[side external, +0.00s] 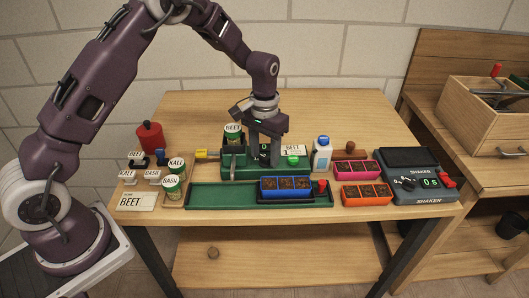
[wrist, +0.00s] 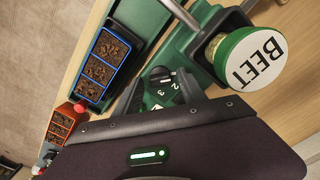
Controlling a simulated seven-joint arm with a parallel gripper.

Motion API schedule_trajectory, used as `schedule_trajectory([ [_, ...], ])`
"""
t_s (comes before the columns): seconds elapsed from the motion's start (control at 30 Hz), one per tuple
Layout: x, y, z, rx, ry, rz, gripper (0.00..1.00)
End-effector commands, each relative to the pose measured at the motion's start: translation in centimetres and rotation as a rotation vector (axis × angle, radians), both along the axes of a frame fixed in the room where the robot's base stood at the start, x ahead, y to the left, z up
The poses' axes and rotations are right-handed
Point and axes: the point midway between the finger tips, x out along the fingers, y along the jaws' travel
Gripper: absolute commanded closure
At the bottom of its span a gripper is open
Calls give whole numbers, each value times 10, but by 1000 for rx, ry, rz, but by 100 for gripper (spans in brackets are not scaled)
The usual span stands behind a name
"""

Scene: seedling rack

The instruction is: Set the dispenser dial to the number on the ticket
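The green dispenser (side external: 240,172) stands mid-table with a BEET jar (side external: 233,134) on it. The jar's BEET lid (wrist: 250,58) fills the upper right of the wrist view. The dial (wrist: 162,92) shows a green face with white numbers, 2 and 3 among them; its pointer setting is unclear. My gripper (side external: 265,158) points down at the dispenser, at the dial.
A blue soil tray (side external: 286,195) sits in the green channel (side external: 222,196). Pink (side external: 357,180) and orange (side external: 366,201) trays, a white bottle (side external: 321,154) and the shaker (side external: 418,197) stand right. Labelled jars (side external: 173,189), a BEET card (side external: 135,202) and a red container (side external: 150,137) stand left.

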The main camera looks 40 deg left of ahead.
Motion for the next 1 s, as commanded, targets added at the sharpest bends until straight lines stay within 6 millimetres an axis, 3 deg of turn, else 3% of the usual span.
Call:
schedule_trajectory([
  [0.3, 0, 0, 2, 0, 0, -2, 49],
  [0.67, 0, 0, 65, 0, -2, -2, 49],
  [1.0, -1, 0, 71, 0, 0, -1, 49],
])
